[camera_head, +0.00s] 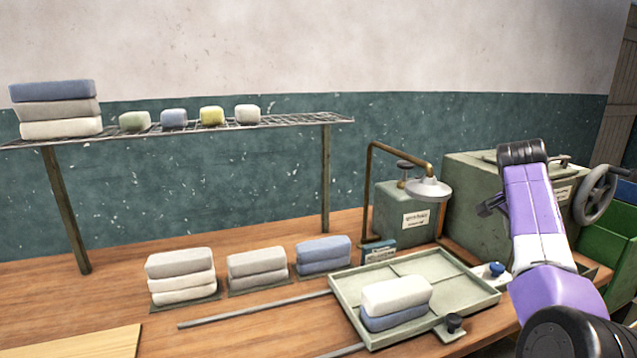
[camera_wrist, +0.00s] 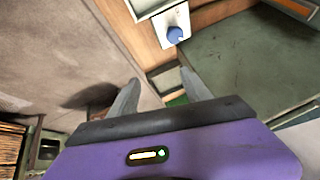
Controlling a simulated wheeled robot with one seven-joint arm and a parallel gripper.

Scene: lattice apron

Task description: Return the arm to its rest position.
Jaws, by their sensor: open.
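My arm (camera_head: 535,205), purple and white with black joints, rises at the right of the head view, in front of the green machine. The gap lies over the edge of the wooden bench, with a small green patch far below.
The green machine (camera_head: 480,190) with a handwheel (camera_head: 597,195) stands close behind my arm. A tray (camera_head: 455,292) holding two blocks lies left of my arm. A blue knob (camera_head: 494,268) sits beside it. A wire shelf (camera_head: 290,121) and block stacks stand further left.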

